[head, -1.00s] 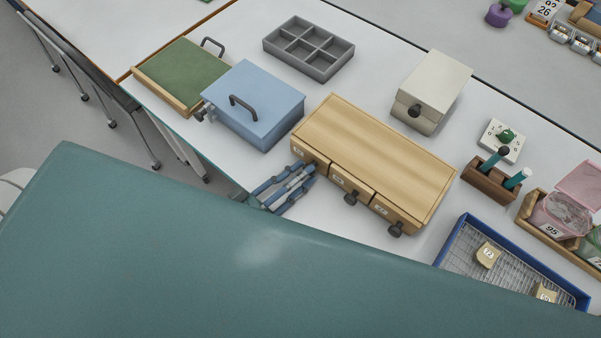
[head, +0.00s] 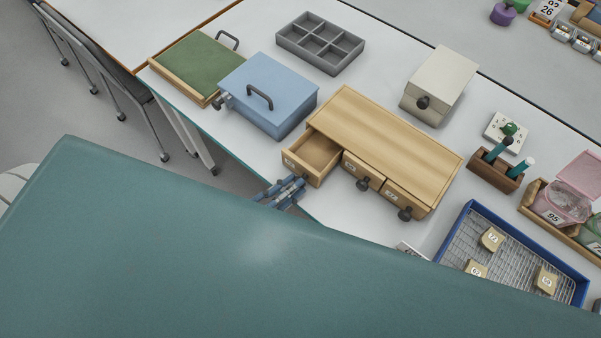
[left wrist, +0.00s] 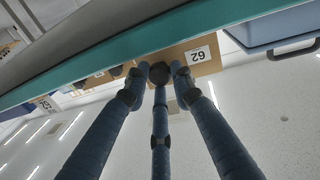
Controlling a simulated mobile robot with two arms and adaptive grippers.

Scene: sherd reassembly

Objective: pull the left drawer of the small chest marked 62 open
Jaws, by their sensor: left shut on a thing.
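The small wooden chest (head: 395,130) stands on the white table with a row of three drawers along its front. Its left drawer (head: 318,152) is pulled well out, and the visible part of its inside looks empty. The other two drawers are shut, with dark knobs. My left gripper (head: 296,184) is in front of the left drawer, shut on its knob. In the left wrist view the dark knob (left wrist: 160,72) sits between the fingers, beside the label 62 (left wrist: 197,55) on the drawer front. My right gripper is not in view.
A blue lidded box (head: 268,95) stands left of the chest, and a grey compartment tray (head: 320,43) behind. A cream box (head: 438,85) and a blue-rimmed wire tray (head: 462,220) are to the right. The table's front edge lies close to the open drawer.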

